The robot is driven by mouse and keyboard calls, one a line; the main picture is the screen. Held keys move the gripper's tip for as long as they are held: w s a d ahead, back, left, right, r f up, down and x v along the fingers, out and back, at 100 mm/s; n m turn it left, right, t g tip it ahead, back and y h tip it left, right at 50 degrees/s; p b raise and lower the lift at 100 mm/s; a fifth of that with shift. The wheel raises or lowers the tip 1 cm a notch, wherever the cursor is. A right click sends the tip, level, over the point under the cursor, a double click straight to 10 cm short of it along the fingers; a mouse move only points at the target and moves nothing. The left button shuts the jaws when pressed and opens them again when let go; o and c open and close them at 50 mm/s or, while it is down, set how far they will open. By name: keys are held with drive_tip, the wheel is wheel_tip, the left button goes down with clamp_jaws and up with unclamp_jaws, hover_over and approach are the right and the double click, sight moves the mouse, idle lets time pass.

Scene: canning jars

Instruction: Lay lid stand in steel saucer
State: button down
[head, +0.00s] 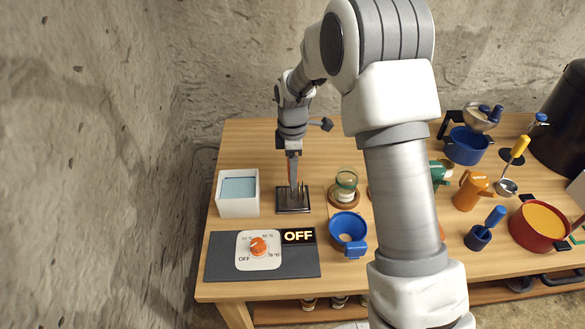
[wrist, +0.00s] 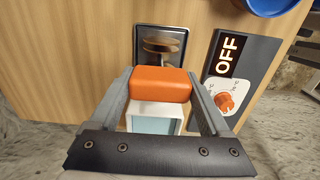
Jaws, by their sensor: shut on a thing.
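My gripper (head: 293,181) points down and is shut on an orange block-like part of a thing I take to be the lid stand (wrist: 160,84). It sits between the two grey fingers in the wrist view. Brownish round discs show just beyond it; whether they belong to it I cannot tell. Below is a square, dark-rimmed metal dish, seemingly the steel saucer (head: 283,209), also in the wrist view (wrist: 144,35). The fingertips are over this dish in the head view. Thin upright shapes show there. Whether the held thing touches the dish is hidden.
A white water-filled box (head: 238,207) stands close left of the dish. A control panel (head: 262,256) reading OFF lies in front. A glass jar (head: 345,185) and a blue funnel-like vessel (head: 347,229) stand to the right. My arm hides part of the table.

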drive_tip(key=shift+f, duration=0.2)
unclamp_jaws()
drive_tip(key=shift+r, duration=0.1)
